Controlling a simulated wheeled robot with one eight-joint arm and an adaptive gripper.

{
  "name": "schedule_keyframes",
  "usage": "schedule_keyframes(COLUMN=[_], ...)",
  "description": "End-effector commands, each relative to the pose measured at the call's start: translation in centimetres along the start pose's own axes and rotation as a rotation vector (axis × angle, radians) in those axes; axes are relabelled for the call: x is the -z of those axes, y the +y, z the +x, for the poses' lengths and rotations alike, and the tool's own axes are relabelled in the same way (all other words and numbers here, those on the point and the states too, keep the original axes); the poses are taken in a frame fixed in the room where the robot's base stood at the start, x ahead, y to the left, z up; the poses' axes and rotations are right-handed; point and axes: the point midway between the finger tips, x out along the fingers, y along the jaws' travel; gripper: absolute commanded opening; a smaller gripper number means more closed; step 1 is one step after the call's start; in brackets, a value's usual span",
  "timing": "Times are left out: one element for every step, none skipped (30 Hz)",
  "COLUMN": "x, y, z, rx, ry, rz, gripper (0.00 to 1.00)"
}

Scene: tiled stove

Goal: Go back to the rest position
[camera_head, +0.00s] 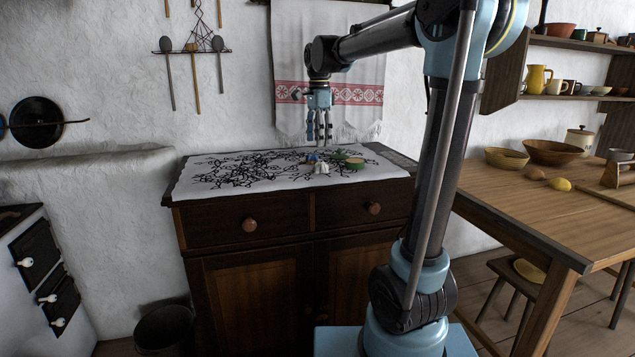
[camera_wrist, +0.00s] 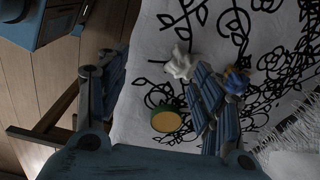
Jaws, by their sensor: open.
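My gripper (camera_head: 319,127) points down above the back of a dark wooden cabinet (camera_head: 250,270), over a white cloth (camera_head: 225,188) with black floral drawing. The wrist view also shows the white object (camera_wrist: 181,64), the blue object (camera_wrist: 237,82) and the green round thing (camera_wrist: 166,121).
A wooden table (camera_head: 560,205) with bowls (camera_head: 550,152) and a yellow lemon (camera_head: 559,185) stands at the right. A wall shelf (camera_head: 570,97) holds crockery above it. A fringed towel (camera_head: 290,40) hangs behind the gripper. A stove (camera_head: 35,270) is at the left.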

Motion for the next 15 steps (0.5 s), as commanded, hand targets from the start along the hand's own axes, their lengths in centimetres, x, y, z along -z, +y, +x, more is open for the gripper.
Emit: schedule_keyframes(x=[0.5, 0.7, 0.9, 1.1, 1.3, 1.6, 1.8, 2.1, 2.4, 2.7, 3.0, 3.4, 3.6, 3.9, 4.3], y=[0.7, 1.1, 1.6, 2.1, 2.5, 3.2, 3.7, 4.3, 5.2, 5.9, 6.8, 7.9, 8.8, 9.7, 10.8], z=[0.2, 0.3, 0.5, 0.6, 0.8, 1.0, 1.2, 1.4, 1.8, 2.0, 2.4, 2.9, 3.4, 3.8, 4.4], rx=[0.004, 0.006, 0.008, 0.011, 0.013, 0.016, 0.019, 0.021, 0.025, 0.028, 0.031, 0.037, 0.041, 0.045, 0.050], ry=[0.000, 0.001, 0.001, 0.001, 0.002, 0.002, 0.003, 0.004, 0.005, 0.006, 0.007, 0.009, 0.011, 0.013, 0.017], rz=[-0.015, -0.026, -0.043, -0.057, -0.070, -0.091, -0.107, -0.125, -0.153, -0.175, -0.199, -0.235, -0.263, -0.291, -0.328], gripper=[0.61, 0.61, 0.61, 0.61, 0.61, 0.61, 0.61, 0.61, 0.61, 0.61, 0.61, 0.61, 0.61, 0.61, 0.61])
